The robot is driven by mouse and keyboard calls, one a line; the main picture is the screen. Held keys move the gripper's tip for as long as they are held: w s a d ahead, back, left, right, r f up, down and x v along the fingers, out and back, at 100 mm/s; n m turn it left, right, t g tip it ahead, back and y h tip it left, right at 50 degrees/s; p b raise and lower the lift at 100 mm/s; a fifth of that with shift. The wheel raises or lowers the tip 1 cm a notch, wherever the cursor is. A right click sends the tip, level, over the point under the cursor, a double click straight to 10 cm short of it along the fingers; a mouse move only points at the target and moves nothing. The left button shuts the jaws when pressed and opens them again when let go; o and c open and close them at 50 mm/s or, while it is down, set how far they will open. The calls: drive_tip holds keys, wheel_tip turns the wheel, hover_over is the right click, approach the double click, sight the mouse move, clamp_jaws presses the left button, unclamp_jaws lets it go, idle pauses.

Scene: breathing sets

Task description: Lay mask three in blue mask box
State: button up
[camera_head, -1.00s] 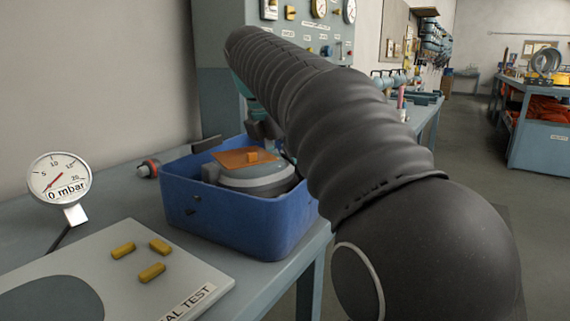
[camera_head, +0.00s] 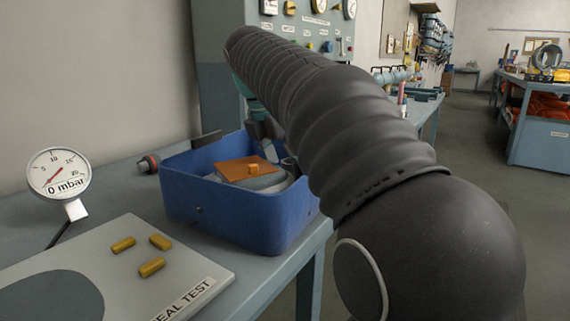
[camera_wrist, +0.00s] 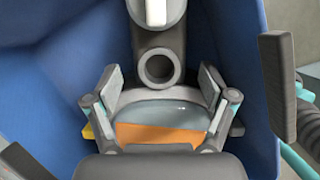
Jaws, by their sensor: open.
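The blue mask box (camera_head: 235,217) stands open on the bench, left of my arm in the head view. A grey mask with a clear visor (camera_wrist: 165,107) and a round port (camera_wrist: 158,66) is inside its walls; I cannot read a number on it. An orange plate (camera_head: 232,168) with a small orange block lies over the mask (camera_head: 268,182) in the head view. My gripper (camera_wrist: 160,88) is open, its fingers on either side of the mask. In the head view my arm hides most of the gripper, and the box floor is hidden.
A pressure gauge (camera_head: 58,172) reading 0 mbar and a grey test plate (camera_head: 160,285) with several yellow plugs (camera_head: 123,244) are left of the box. A panel with dials (camera_head: 305,25) stands behind.

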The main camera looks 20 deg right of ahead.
drive_tip(key=shift+r, duration=0.45)
drive_tip(key=p+v, duration=0.1)
drive_tip(key=v, duration=0.6)
drive_tip(key=shift+r, duration=0.2)
drive_tip(key=shift+a+r, duration=0.1)
drive_tip(key=shift+r, duration=0.05)
drive_tip(key=shift+s, duration=0.1)
